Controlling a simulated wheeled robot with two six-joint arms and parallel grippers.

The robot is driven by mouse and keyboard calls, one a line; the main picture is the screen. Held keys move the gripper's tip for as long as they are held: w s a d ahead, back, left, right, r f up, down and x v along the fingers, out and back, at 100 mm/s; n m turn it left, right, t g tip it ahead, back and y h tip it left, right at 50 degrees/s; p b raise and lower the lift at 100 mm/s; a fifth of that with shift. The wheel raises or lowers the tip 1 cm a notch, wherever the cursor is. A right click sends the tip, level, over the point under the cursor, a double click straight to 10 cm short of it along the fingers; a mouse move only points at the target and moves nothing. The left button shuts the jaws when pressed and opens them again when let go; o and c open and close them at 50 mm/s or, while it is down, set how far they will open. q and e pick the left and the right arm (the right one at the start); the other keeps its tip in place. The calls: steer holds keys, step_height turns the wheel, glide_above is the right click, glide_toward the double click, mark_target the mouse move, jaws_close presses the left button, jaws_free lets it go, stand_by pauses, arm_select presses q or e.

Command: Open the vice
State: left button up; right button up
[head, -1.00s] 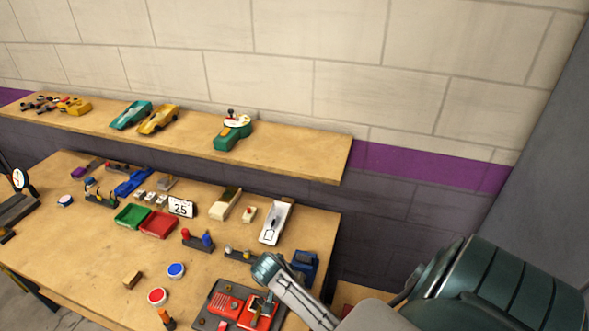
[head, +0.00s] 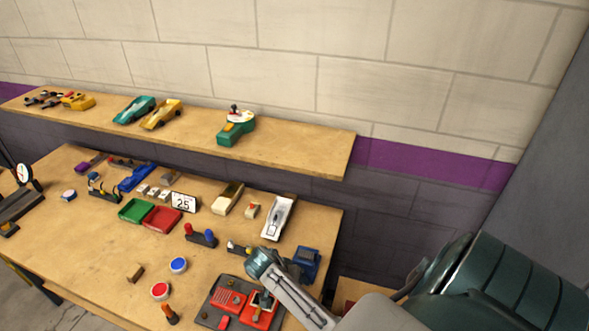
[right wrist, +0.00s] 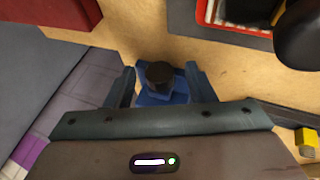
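A blue block-like thing (head: 307,260), which looks like the vice, stands at the right edge of the workbench in the head view, beside my right arm. In the right wrist view a blue base with a dark round top (right wrist: 159,76) sits at the bench edge; I take it to be the same thing. My right gripper (right wrist: 159,82) is open, one finger on each side of it. I cannot tell whether the fingers touch it. In the head view my right arm crosses the bench's right corner and its fingers cannot be made out. My left gripper is not in view.
A dark tray with red parts (head: 210,316) lies in front of my right arm. A shelf (head: 300,150) runs along the wall. The bench's left front is mostly clear.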

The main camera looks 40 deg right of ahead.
steer(key=shift+w+a+r, duration=0.1)
steer(key=shift+a+r, duration=0.15)
steer(key=shift+r, duration=0.05)
steer(key=b+v, duration=0.2)
steer(key=v, duration=0.8)
steer(key=shift+b, duration=0.4)
